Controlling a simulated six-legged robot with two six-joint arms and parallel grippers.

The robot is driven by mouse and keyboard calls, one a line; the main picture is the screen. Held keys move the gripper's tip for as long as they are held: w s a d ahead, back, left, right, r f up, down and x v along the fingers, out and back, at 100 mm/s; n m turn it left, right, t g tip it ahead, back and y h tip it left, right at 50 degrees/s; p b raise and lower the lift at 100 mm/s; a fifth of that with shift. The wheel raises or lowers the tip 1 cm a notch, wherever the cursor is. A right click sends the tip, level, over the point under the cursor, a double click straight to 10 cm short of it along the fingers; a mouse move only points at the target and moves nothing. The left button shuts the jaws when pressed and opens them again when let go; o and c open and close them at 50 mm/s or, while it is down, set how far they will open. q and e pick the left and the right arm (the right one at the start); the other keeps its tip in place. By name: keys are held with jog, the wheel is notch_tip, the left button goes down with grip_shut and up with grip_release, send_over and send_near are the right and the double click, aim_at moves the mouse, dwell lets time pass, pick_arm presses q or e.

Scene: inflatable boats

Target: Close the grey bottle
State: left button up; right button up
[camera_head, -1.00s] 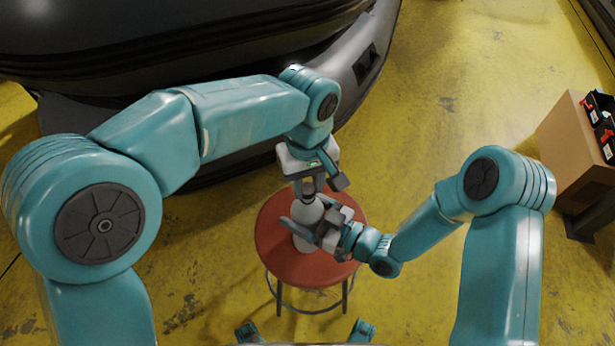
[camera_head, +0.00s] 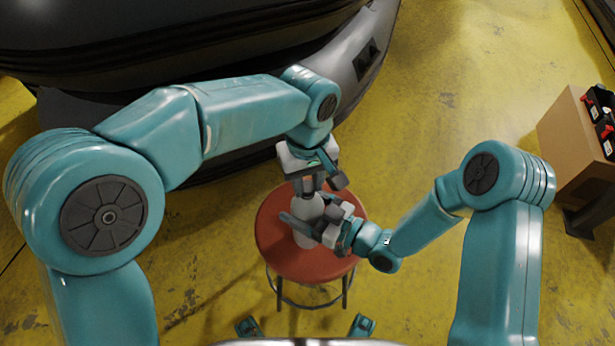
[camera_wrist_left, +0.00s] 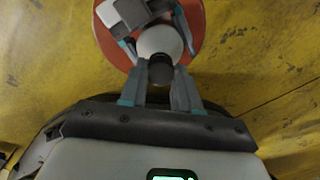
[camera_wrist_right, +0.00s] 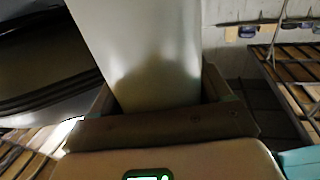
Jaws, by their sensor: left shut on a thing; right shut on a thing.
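The pale grey bottle (camera_head: 308,210) is held upright over the red stool in the head view. It also fills the upper middle of the right wrist view (camera_wrist_right: 145,50). My right gripper (camera_head: 314,222) is shut around its body from the right. My left gripper (camera_head: 309,188) points down from above and is shut on a small dark cap (camera_wrist_left: 160,74), which shows between its fingers in the left wrist view. The cap is at the top of the bottle (camera_wrist_left: 160,42), in line with it. Whether it is seated or only touching the neck, I cannot tell.
The round red stool (camera_head: 275,245) stands below the bottle. A black inflatable boat (camera_head: 200,40) lies behind my left arm. A cardboard box (camera_head: 570,135) with dark red-marked items on it (camera_head: 602,115) is at the right. The yellow floor (camera_head: 450,90) between is clear.

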pick_arm(q)
jog(key=shift+f, duration=0.1)
pick_arm(e)
grip_shut()
pick_arm(q)
jog(key=m, duration=1.1)
jog(key=shift+m, duration=1.6)
jog(key=m, duration=1)
jog(key=shift+m, duration=0.3)
jog(key=m, duration=0.5)
jog(key=shift+w, duration=0.1)
jog(key=m, duration=1)
jog(key=shift+m, duration=0.3)
jog(key=m, duration=0.5)
jog(key=shift+f, duration=0.1)
